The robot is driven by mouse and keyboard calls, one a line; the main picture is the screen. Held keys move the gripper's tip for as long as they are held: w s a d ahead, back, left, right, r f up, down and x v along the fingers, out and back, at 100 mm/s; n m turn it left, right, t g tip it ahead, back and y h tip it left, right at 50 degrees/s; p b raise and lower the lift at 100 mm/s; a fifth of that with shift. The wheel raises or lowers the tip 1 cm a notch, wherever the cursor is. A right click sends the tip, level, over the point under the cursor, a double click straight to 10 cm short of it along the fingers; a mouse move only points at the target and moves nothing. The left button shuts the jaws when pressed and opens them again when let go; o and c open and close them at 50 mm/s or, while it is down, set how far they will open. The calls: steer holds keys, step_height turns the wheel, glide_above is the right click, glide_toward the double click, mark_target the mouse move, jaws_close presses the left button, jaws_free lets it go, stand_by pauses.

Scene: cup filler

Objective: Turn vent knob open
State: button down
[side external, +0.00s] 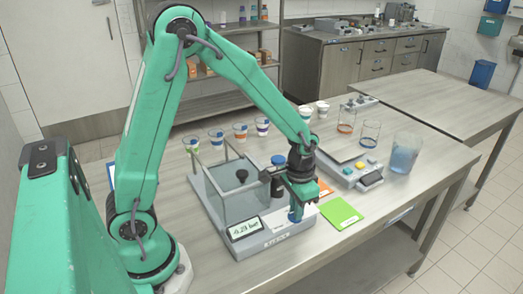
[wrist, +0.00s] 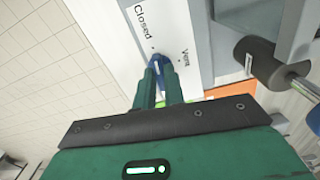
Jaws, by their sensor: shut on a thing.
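The vent knob (wrist: 156,65) is small and blue, on a pale panel with the printed words "Closed" and "Vent". Its visible end points up the wrist picture, near the small mark by "Closed"; "Vent" is to its right. My gripper (wrist: 157,80) is shut on the knob, with a green finger on each side. The fingers hide much of the knob. In the side external view my gripper (side external: 300,206) reaches down to the front right of the grey base unit (side external: 270,240), where a little blue of the knob shows (side external: 293,216).
A clear chamber (side external: 238,195) and a small display (side external: 244,229) are on the unit, left of my gripper. A dark cylinder (wrist: 253,58) is close at right in the wrist view. A green card (side external: 340,213) lies to the right. Several cups stand behind.

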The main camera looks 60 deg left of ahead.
steer(key=m, duration=0.3)
steer(key=shift+m, duration=0.4)
steer(key=m, duration=0.4)
steer(key=shift+m, duration=0.3)
steer(key=m, duration=0.4)
steer(key=shift+m, duration=2.2)
steer(key=shift+d, duration=0.1)
steer(key=c, duration=1.5)
jaws_free()
steer(key=shift+r, duration=0.2)
